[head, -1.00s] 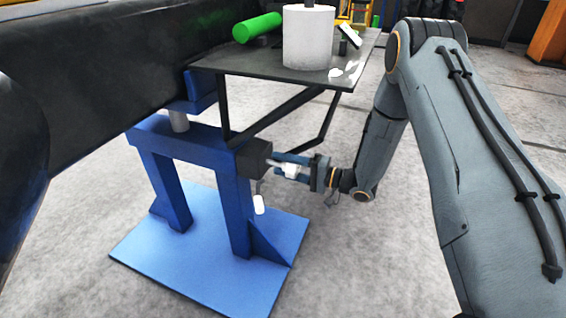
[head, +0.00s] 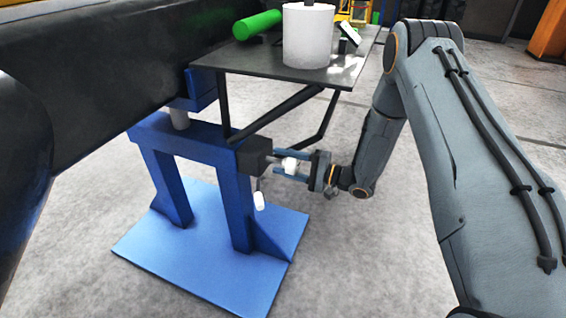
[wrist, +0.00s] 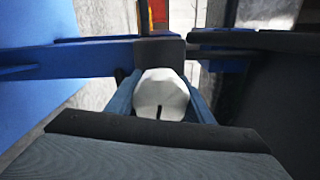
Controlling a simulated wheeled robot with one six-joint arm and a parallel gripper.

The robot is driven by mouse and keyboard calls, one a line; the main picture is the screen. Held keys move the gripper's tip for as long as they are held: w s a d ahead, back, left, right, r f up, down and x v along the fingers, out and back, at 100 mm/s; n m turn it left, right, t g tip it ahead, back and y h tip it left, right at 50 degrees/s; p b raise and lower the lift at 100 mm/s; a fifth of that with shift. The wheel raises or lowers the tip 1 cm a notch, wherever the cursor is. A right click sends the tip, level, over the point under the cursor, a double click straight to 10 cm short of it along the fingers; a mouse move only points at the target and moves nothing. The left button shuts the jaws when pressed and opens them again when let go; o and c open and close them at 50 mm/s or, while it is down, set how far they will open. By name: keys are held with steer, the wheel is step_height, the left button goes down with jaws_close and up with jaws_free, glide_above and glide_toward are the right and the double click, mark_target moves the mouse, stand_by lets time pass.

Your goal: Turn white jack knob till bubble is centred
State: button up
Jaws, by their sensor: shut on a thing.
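The white jack knob (head: 290,164) sits at the right side of the blue jack stand (head: 238,205), beside its black block (head: 254,154). My gripper (head: 283,166) is shut on the knob, with one finger on each side of it. In the wrist view the knob (wrist: 160,92) fills the space between the blue fingers and shows a dark slot on its near face. No level bubble can be made out in either view.
A crank with a white handle (head: 259,201) hangs just below the knob. Above is a dark shelf (head: 262,66) with a white cylinder (head: 307,38) and a green cylinder (head: 257,24). A large dark beam (head: 90,75) lies at the left. The floor on the right is clear.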

mark_target(298, 166)
steer(key=o, duration=1)
steer(key=shift+o, duration=0.2)
steer(key=shift+d, duration=0.1)
steer(key=v, duration=0.7)
steer(key=shift+s+d, duration=0.15)
steer(key=shift+d, duration=0.15)
